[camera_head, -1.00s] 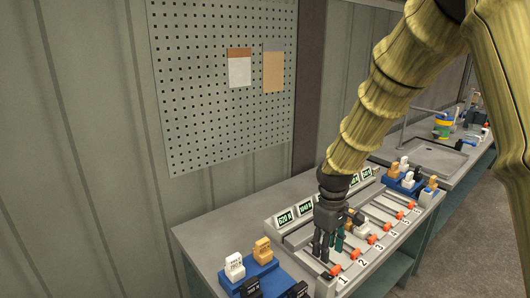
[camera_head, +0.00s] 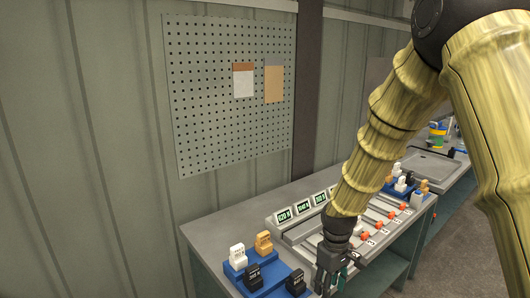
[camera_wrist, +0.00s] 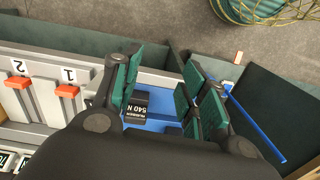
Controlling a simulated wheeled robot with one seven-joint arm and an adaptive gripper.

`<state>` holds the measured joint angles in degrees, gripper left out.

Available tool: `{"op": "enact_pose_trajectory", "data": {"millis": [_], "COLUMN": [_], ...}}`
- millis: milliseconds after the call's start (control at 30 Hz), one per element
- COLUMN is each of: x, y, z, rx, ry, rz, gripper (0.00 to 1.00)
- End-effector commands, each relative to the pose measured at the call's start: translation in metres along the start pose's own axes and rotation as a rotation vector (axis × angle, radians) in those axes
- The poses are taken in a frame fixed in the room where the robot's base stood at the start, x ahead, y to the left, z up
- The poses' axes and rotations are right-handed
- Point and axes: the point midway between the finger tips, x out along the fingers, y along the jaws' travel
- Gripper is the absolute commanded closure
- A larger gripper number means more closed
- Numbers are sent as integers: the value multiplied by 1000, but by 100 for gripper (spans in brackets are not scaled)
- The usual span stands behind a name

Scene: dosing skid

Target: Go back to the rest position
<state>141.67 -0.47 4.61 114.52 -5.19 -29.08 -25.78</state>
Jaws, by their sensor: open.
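My gripper (camera_head: 331,278) hangs low at the front left of the dosing skid (camera_head: 290,222), with its fingers pointing down. In the wrist view its green-padded fingers (camera_wrist: 160,88) are apart and nothing is held. Between them, further down, a black block marked "RUBBER 540 N" (camera_wrist: 136,106) shows in a blue tray (camera_wrist: 160,123). Orange sliders stand by the numbers 1 (camera_wrist: 67,91) and 2 (camera_wrist: 17,82) to the left. My arm hides part of the skid in the head view.
The blue tray (camera_head: 270,291) at the bench's left end holds white (camera_head: 237,257), tan (camera_head: 264,243) and black blocks. A second set of blocks (camera_head: 401,183) stands past the skid. A sink (camera_head: 428,166) lies beyond. A pegboard (camera_head: 225,125) hangs on the wall.

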Motion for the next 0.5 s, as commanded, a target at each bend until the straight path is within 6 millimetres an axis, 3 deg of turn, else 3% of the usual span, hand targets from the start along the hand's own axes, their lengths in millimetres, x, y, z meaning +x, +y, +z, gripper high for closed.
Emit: {"op": "enact_pose_trajectory", "data": {"millis": [267,500], "x": [79,172], "y": [-16,-45], "z": [32,86], "rx": [91,222], "ry": [6,18], "rz": [-23,-39], "gripper": [57,57]}}
